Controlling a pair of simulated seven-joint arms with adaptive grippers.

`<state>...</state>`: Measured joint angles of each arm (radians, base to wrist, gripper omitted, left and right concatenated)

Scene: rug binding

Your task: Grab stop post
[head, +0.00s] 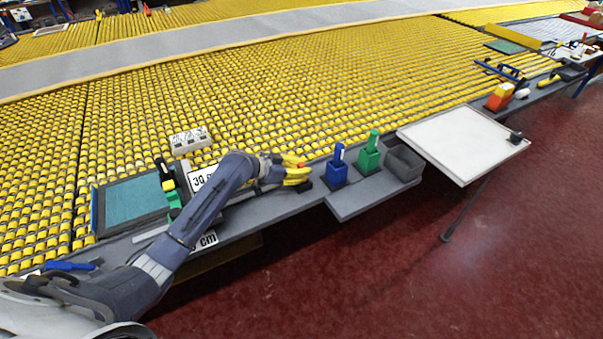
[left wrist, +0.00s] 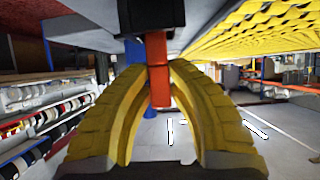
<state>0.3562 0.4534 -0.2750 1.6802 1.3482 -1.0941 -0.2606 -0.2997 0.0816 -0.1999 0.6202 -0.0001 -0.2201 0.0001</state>
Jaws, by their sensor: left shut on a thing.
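My left gripper (head: 303,175) reaches along the grey ledge at the front edge of the roller table, with its yellow fingers low over the ledge. In the left wrist view its two yellow fingers (left wrist: 157,68) are closed on an upright red-orange post (left wrist: 158,88), which I take for the stop post. A black block (left wrist: 150,18) sits at one end of the post. In the head view only a small bit of orange shows between the fingers, and the rest of the post is hidden. My right gripper is in neither view.
A blue holder (head: 337,175), a green holder (head: 368,160) and a grey bin (head: 404,165) stand just right of the gripper. A white tray table (head: 465,140) lies farther right. A teal panel (head: 132,203) and a white block (head: 190,140) are to the left.

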